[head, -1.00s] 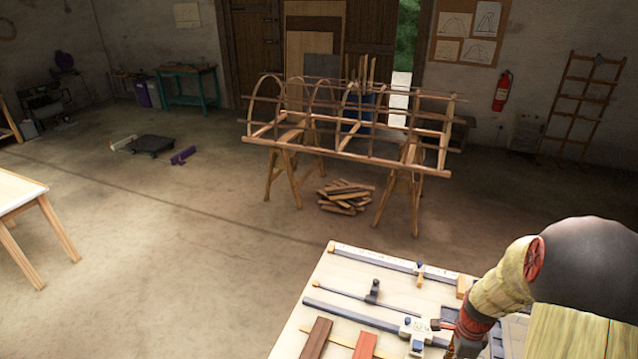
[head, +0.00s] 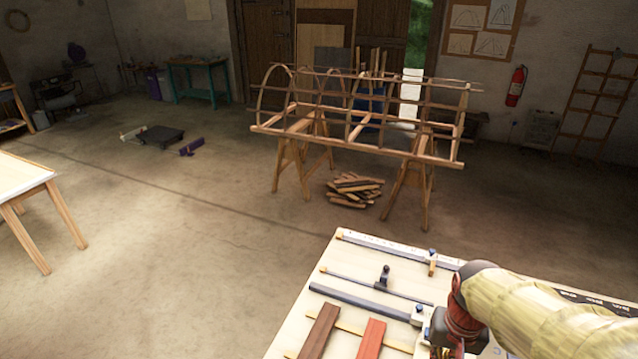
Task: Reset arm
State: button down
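My arm (head: 530,305) reaches in from the right edge of the head view, over the workbench (head: 345,262). It has a pale yellow cover and a red and dark wrist. My gripper (head: 440,340) is at the lower end of the wrist, low over the bench and near the end of a long bar clamp. Its fingers are too small and too hidden to show whether they are open, or whether they hold anything.
The bench bears clamps (head: 362,303), a dark brown strip (head: 320,332) and a red strip (head: 370,340). Beyond stands a bent-lath frame (head: 365,135) on trestles, with wood scraps (head: 355,190) below. A pale table (head: 20,185) stands left. The floor between is clear.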

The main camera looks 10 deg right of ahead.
jog(key=s+a+r+n+t+b, duration=0.1)
jog(key=a+n+t+b, duration=0.3)
jog(key=a+b, duration=0.6)
jog(key=shift+s+a+r+n+t, duration=0.4)
jog(key=shift+s+n, duration=0.2)
jog(key=shift+s, duration=0.1)
